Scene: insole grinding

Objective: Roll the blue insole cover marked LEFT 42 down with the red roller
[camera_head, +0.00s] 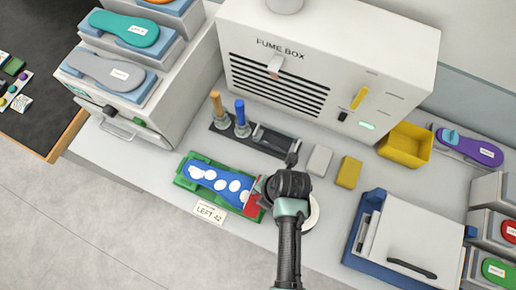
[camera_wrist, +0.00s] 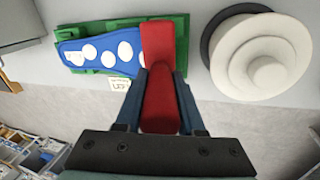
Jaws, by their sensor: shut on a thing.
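The blue insole cover (camera_head: 214,180) lies in a green holder (camera_head: 184,181) on the bench, with several white round patches on its top. It also shows in the wrist view (camera_wrist: 75,57). A white label (camera_head: 209,213) reading LEFT 42 sits in front of the holder. My gripper (camera_wrist: 160,90) is shut on the red roller (camera_wrist: 159,42). The roller head lies across the right end of the cover and hides that end. In the head view the roller (camera_head: 252,205) is partly covered by my gripper (camera_head: 264,188). I cannot tell whether it presses on the cover.
A round white stepped piece (camera_wrist: 268,60) stands just right of my gripper. Behind are a tool rack (camera_head: 262,137), a grey block (camera_head: 319,160), a yellow block (camera_head: 348,172) and the fume box (camera_head: 325,50). A blue tray (camera_head: 365,262) is at right. Bench left of the holder is clear.

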